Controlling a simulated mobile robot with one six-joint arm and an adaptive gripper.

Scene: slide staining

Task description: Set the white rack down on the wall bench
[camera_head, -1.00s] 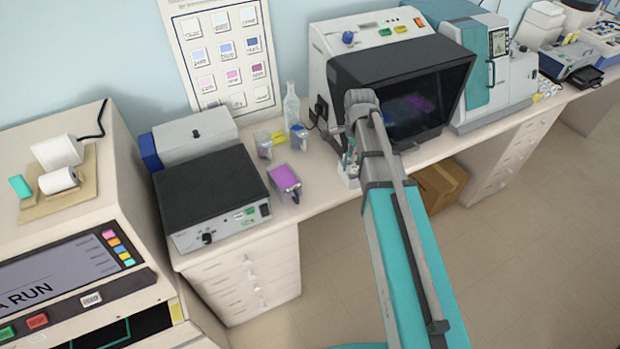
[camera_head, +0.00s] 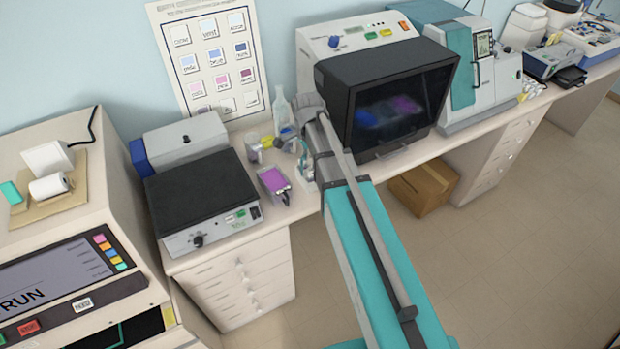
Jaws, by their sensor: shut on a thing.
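My teal and grey arm reaches over the front of the wall bench (camera_head: 228,237) from below. My gripper (camera_head: 303,150) hangs under the arm's far end, small and partly hidden by the arm. It is shut on a small pale thing, which looks like the white rack (camera_head: 307,174). The rack is at the bench's front part, right of a purple-topped tray (camera_head: 273,180) and left of the dark-screened machine. I cannot tell whether the rack's underside touches the bench.
A clear bottle (camera_head: 280,110) and small jars (camera_head: 254,147) stand behind the tray. A black-topped box (camera_head: 200,187) is at the left, a dark-screened machine (camera_head: 390,100) at the right. A cardboard box (camera_head: 423,188) is on the floor. Little bare bench surrounds the gripper.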

